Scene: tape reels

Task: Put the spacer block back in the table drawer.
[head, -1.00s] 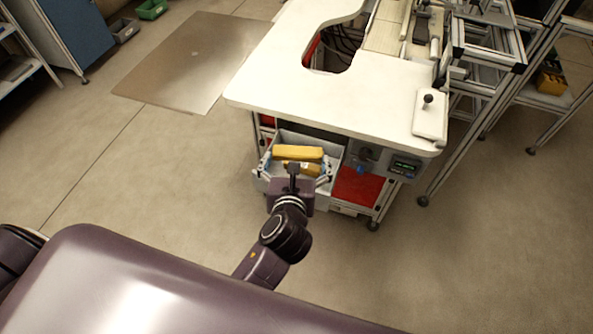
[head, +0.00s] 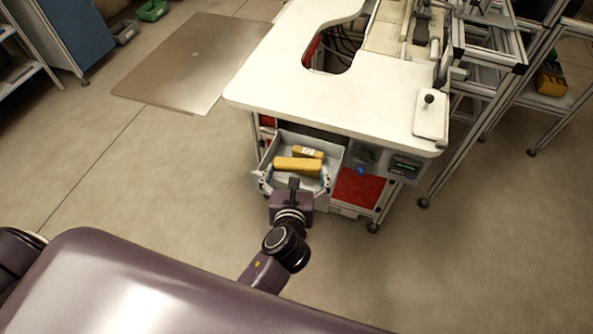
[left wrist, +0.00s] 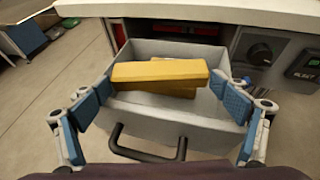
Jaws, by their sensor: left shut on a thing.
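The spacer block, a plain yellow bar (head: 297,165), is held lengthwise between the blue-padded fingertips of my left gripper (head: 296,175). In the left wrist view the bar (left wrist: 160,73) spans between the fingers, over the open grey drawer (left wrist: 175,125) with its dark handle (left wrist: 147,155). In the head view the drawer (head: 338,160) is pulled out under the white table. A second yellow piece with a white label (head: 308,152) lies in the drawer behind the bar. I cannot tell whether the bar touches it or the drawer floor. My right gripper is not in view.
The white tabletop (head: 300,95) overhangs the back of the drawer. A dial panel with a small display (head: 405,167) and a red bin front (head: 358,188) are right of the drawer. Open floor (head: 130,170) lies to the left.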

